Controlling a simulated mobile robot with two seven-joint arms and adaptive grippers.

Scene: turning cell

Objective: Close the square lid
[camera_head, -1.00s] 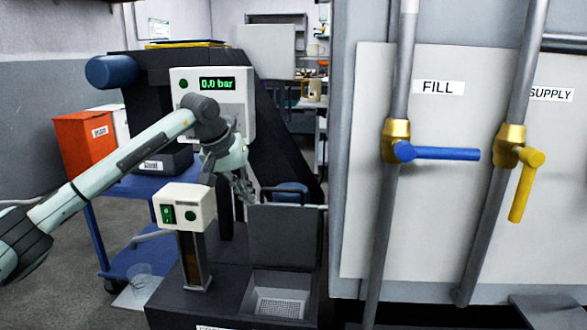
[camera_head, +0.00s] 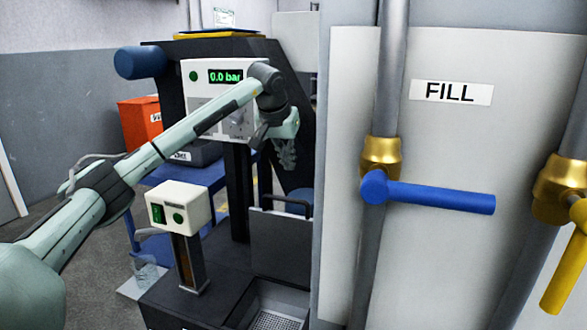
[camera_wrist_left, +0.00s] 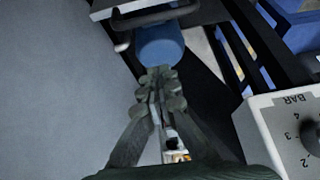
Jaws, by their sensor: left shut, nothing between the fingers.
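The square lid (camera_head: 281,243) is a grey panel standing upright, open, behind a square opening with a grate (camera_head: 275,320) in the dark machine base. A dark handle (camera_head: 286,202) shows at its top edge. My left gripper (camera_head: 287,160) is shut and empty, above the lid's top edge and apart from it. In the left wrist view the closed fingertips (camera_wrist_left: 158,76) point towards a blue cylinder (camera_wrist_left: 160,43). A dark handle bar (camera_wrist_left: 155,16) on a light plate shows beyond it. My right gripper is not in view.
A large grey cabinet with the blue valve lever (camera_head: 430,196) and yellow lever (camera_head: 568,255) stands close on the right. A white switch box (camera_head: 178,208) on a post stands left of the lid. A pressure display (camera_head: 225,76) stands behind my left arm.

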